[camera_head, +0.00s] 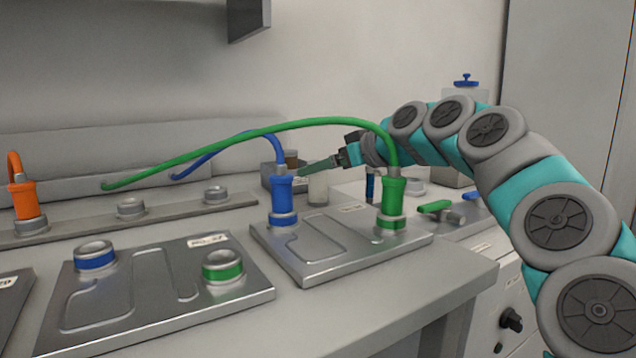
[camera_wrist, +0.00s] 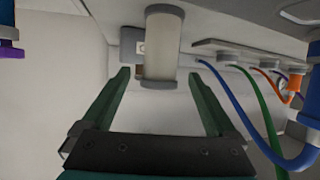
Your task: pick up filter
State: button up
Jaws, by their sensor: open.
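The filter appears to be a pale cylinder with grey end caps, seen in the wrist view (camera_wrist: 163,45) and standing upright in the head view (camera_head: 318,189) behind the blue plug. My gripper (camera_head: 304,169) is open, its dark green fingers pointing left near the filter's upper end in the head view. In the wrist view the open fingers (camera_wrist: 158,75) lie on either side of the filter in the picture, apart from it. I cannot tell how deep the filter sits between them.
A metal plate (camera_head: 310,272) with blue (camera_head: 282,199) and green (camera_head: 392,200) plugs stands in front of my arm. Their cables arch nearby. A grey box (camera_head: 272,178) with a brown-topped item is behind the filter. A dark blue vial (camera_head: 370,186) stands to the right.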

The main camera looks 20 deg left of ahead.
jog(key=shift+x, duration=0.8)
jog(key=c, duration=1.5)
